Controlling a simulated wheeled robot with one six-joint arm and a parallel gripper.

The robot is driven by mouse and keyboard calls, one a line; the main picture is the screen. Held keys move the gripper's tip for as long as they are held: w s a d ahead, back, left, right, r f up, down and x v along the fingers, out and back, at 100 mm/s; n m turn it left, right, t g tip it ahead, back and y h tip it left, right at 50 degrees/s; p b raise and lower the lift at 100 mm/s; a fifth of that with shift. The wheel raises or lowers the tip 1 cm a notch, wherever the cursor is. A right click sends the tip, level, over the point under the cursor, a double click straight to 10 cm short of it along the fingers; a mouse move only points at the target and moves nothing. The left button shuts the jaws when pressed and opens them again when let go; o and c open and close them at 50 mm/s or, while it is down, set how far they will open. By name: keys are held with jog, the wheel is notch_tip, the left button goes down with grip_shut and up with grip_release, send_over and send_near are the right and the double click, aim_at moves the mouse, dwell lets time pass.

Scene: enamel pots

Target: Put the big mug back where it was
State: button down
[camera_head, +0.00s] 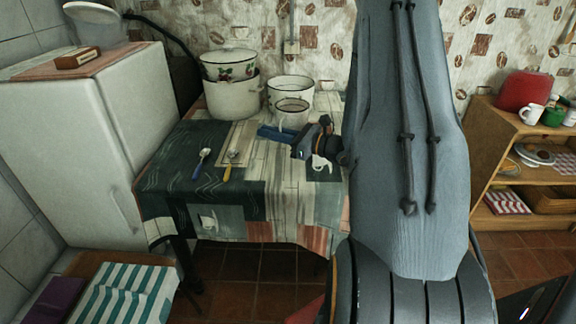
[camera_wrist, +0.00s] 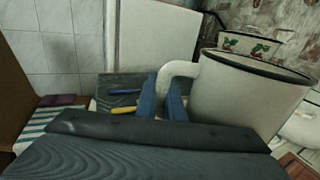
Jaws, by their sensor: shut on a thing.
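The big mug (camera_head: 292,112) is cream enamel with a dark rim. It is upright at the back of the table, in front of a larger cream pot. In the wrist view the mug (camera_wrist: 245,95) fills the right side, with its handle (camera_wrist: 178,70) between my blue fingers. My gripper (camera_head: 272,132) is shut on that handle; it also shows in the wrist view (camera_wrist: 166,98). The mug's base is partly hidden by the fingers in the head view, so I cannot tell whether it touches the table.
The larger cream pot (camera_head: 291,88) is close behind the mug. Two spoons, blue-handled (camera_head: 202,160) and yellow-handled (camera_head: 230,161), lie on the patterned tablecloth (camera_head: 175,180). Its front left is clear.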

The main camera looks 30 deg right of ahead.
jog(key=shift+f+p, duration=0.6)
jog(key=shift+f, duration=4.25)
jog(key=shift+f, duration=0.15)
jog(key=c, duration=2.2)
grip_release()
jog(key=o, duration=0.3)
jog(key=shift+o, duration=0.2)
